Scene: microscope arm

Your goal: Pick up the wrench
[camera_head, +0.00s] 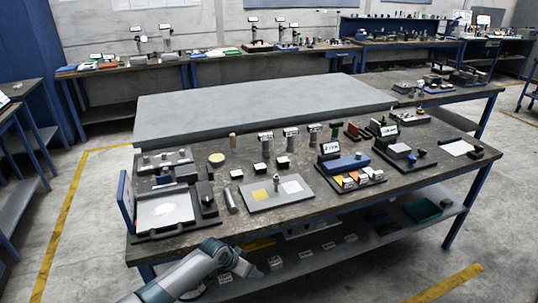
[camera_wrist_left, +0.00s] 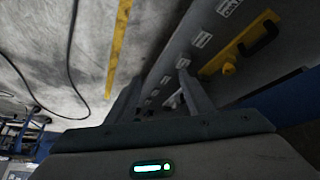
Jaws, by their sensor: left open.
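I cannot make out a wrench for certain in either view. Several small tools and parts stand on the dark workbench (camera_head: 290,208), too small to name surely. A grey metal cylinder (camera_head: 230,201) lies near its front left, beside a light plate (camera_head: 277,192) with a yellow square. My left gripper (camera_head: 252,271) is below and in front of the bench's front edge, near the lower shelf. In the left wrist view its two fingers (camera_wrist_left: 160,98) are apart with nothing held between them. My right gripper is in neither view.
A lower shelf (camera_head: 330,258) with white labels runs under the bench; labels and a yellow part (camera_wrist_left: 228,68) show in the left wrist view. A large grey slab (camera_head: 260,105) lies behind the tools. A black-framed device (camera_head: 165,212) stands at the bench's left end.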

